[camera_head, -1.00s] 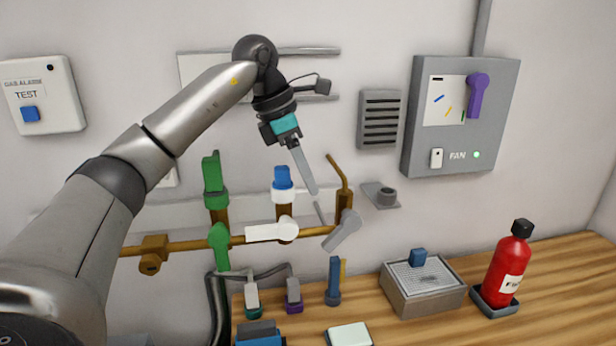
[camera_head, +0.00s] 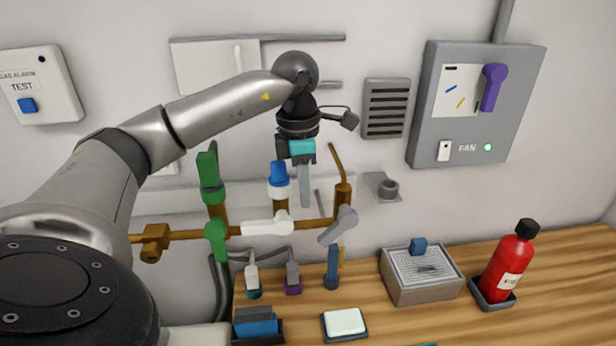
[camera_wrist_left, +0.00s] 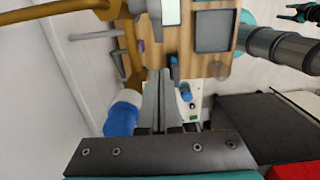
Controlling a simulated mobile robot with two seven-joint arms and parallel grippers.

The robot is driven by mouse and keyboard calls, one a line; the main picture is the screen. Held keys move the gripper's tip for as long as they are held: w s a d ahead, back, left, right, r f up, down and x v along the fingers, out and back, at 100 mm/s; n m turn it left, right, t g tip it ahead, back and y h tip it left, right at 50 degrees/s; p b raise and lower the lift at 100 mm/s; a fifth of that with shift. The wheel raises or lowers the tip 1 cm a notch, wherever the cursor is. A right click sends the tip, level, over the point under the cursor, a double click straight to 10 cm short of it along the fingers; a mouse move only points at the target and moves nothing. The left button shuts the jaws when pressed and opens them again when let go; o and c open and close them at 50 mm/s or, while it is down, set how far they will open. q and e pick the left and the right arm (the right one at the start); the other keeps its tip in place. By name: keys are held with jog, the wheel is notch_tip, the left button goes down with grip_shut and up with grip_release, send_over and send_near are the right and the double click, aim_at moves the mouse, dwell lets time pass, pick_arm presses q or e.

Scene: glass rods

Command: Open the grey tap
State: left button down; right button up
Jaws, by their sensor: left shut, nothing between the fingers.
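The grey tap (camera_head: 338,226) is at the right end of the brass pipe in the head view, under a bent brass outlet. Its lever slants down-left from its hub, at an angle to the pipe. My left gripper (camera_head: 305,203) points down, shut and empty, left of and slightly above the grey lever, with a visible gap. It is between the blue-capped fitting and the brass outlet. In the left wrist view its shut fingers (camera_wrist_left: 163,75) are beside the blue cap (camera_wrist_left: 122,120). A dark gripper, seemingly my right one (camera_wrist_left: 305,12), shows at the upper right edge; its jaws are unclear.
A white tap lever (camera_head: 267,226) lies along the pipe; a green one (camera_head: 217,240) points down. A grey holder (camera_head: 383,187) juts from the wall at right. Small hose fittings and a grey box (camera_head: 422,275) stand below.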

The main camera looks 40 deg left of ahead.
aim_at(323, 235)
pick_arm(q)
jog(key=f, duration=0.2)
jog(key=w+d+f, duration=0.1)
jog(key=f, duration=0.1)
jog(key=w+f, duration=0.1)
jog(key=f, duration=0.1)
jog(key=shift+d+f+p, duration=0.25)
jog(key=shift+d+p, duration=0.05)
jog(key=shift+w+d+f, duration=0.2)
jog(key=shift+w+f, duration=0.1)
jog(key=shift+f, duration=0.05)
jog(key=shift+w+f, duration=0.1)
